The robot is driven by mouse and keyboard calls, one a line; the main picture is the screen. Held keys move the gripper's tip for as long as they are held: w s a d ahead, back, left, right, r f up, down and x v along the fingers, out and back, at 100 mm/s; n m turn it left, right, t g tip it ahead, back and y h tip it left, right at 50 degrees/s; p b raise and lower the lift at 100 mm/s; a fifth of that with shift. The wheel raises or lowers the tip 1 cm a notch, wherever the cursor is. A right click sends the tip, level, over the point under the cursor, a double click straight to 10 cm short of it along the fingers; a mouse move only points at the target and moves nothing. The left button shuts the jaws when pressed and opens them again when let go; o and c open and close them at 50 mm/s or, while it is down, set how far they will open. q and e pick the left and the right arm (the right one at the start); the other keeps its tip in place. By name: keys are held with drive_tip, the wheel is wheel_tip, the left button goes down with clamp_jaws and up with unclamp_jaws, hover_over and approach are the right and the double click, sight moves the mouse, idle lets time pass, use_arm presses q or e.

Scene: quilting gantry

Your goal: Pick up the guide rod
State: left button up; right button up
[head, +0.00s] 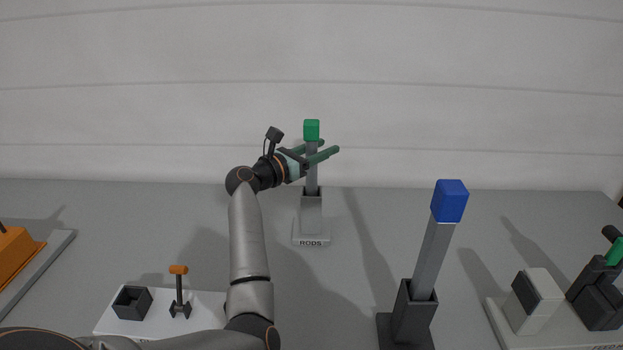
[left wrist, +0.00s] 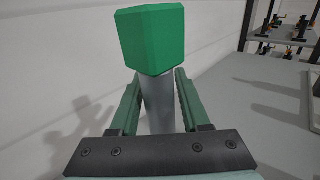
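A grey rod with a green block top (head: 311,131) stands upright in a grey holder (head: 311,212) labelled RODS. My left gripper (head: 322,151) has its two green fingers on either side of this rod, below the green top. In the left wrist view, the green top (left wrist: 151,38) is upper centre and the rod (left wrist: 158,105) runs down between the fingers (left wrist: 158,78). Gaps show beside the rod, so the gripper looks open around it. A second grey rod with a blue top (head: 450,201) stands in a dark holder (head: 413,315) nearer, at the right. My right gripper is not in view.
A white base with a dark open box (head: 132,303) and an orange-topped peg (head: 179,290) lies front left. An orange block (head: 15,255) on a grey tray is at the left edge. A white-and-dark fixture (head: 540,300) stands at the right. A wall is behind.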

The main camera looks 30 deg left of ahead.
use_arm(q)
clamp_jaws()
idle(1.0)
